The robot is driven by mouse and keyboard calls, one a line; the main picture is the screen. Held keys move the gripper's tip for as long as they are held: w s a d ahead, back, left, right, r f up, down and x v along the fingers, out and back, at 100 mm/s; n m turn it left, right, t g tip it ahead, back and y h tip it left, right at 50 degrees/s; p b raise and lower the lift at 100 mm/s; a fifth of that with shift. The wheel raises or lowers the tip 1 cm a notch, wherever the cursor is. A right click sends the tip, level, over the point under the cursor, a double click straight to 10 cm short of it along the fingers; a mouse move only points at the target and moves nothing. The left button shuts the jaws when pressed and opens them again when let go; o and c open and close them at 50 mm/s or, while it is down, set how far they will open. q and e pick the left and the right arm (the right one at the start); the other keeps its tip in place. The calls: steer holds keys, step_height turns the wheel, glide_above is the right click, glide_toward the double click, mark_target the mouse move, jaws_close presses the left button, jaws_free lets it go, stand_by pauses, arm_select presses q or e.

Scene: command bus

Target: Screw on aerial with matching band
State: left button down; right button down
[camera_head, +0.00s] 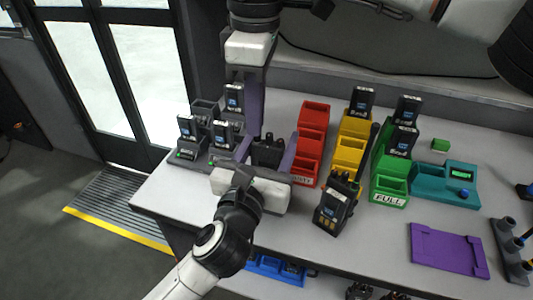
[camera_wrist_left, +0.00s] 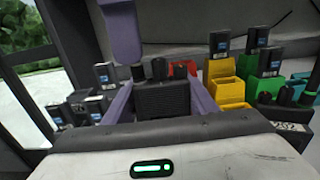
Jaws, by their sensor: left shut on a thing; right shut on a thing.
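My left gripper (camera_head: 265,160) has its purple fingers shut on the sides of a dark handheld radio (camera_head: 267,151), held upright above the table's left part. In the left wrist view the radio (camera_wrist_left: 162,98) shows its ribbed body and top knobs. My right gripper (camera_head: 254,134) comes down from above, its fingers seen edge-on over the radio's top left corner. It is shut on an aerial, mostly hidden by the finger; a short dark base (camera_wrist_left: 138,73) shows below the fingertip (camera_wrist_left: 122,60). I cannot tell its band colour or whether it touches the radio.
A second radio (camera_head: 335,208) with an aerial stands on the table. Red (camera_head: 311,140), yellow (camera_head: 346,155) and green (camera_head: 389,178) bins stand behind, some with batteries. A charger (camera_head: 195,160) is left; a teal unit (camera_head: 430,178), purple tray (camera_head: 447,251) and dark rack (camera_head: 508,250) are right.

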steer(key=shift+m, duration=1.2)
steer(key=c, duration=1.9)
jaws_free()
steer(key=shift+o, duration=0.2)
steer(key=shift+d+r, duration=0.1)
steer(key=shift+r, duration=2.15)
steer(key=shift+o, duration=0.3)
